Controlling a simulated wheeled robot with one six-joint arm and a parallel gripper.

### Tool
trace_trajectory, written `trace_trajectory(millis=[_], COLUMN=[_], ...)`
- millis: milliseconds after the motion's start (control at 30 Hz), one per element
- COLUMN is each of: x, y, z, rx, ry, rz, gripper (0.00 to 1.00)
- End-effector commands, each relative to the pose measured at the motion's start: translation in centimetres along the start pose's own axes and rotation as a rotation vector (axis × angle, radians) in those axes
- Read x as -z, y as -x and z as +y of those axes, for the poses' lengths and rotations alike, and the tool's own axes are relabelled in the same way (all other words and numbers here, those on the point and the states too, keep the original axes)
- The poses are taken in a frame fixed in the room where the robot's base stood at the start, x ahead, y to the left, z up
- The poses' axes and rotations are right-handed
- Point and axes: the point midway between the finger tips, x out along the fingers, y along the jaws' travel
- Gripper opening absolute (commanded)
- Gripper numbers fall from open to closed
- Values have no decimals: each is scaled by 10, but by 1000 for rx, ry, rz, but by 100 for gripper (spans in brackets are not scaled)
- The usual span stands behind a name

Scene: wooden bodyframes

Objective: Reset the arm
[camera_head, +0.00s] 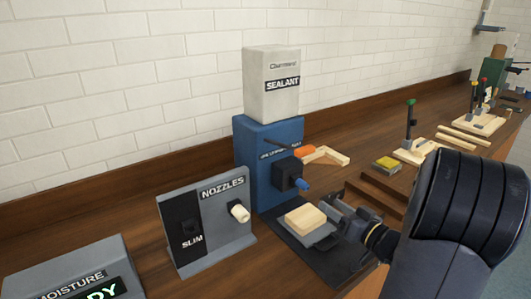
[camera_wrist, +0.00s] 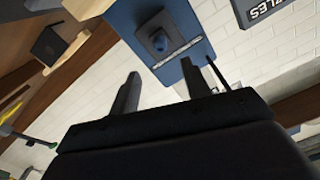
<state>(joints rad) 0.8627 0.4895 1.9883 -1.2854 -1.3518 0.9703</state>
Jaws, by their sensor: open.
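My gripper (camera_head: 326,222) is at the end of my dark arm, beside the black tray in front of the blue dispenser (camera_head: 262,150). In the wrist view my gripper (camera_wrist: 160,86) shows two dark fingers spread apart with nothing between them. The dispenser's blue front (camera_wrist: 195,50) is beyond them. A pale wooden block (camera_head: 305,216) lies on the black tray (camera_head: 320,262), close to the fingers in the head view. I cannot tell whether they touch it.
A white sealant container (camera_head: 271,85) tops the dispenser. The grey nozzles stand (camera_head: 207,222) and moisture box (camera_head: 75,275) are at left. Clamps and wooden pieces (camera_head: 456,141) lie along the bench to the right. A brick wall (camera_head: 150,80) stands behind.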

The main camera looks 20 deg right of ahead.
Motion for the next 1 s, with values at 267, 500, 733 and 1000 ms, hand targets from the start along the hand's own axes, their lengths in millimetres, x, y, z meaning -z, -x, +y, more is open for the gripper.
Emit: trace_trajectory(millis=[267,500,733,1000], x=[0,1,0,0], y=[-43,-83,-94,-90], z=[-1,-1,0,0], rx=[4,2,-3,-2], ry=[-2,-1,-1,0], rz=[-2,-1,1,0], gripper=[45,45,45,45])
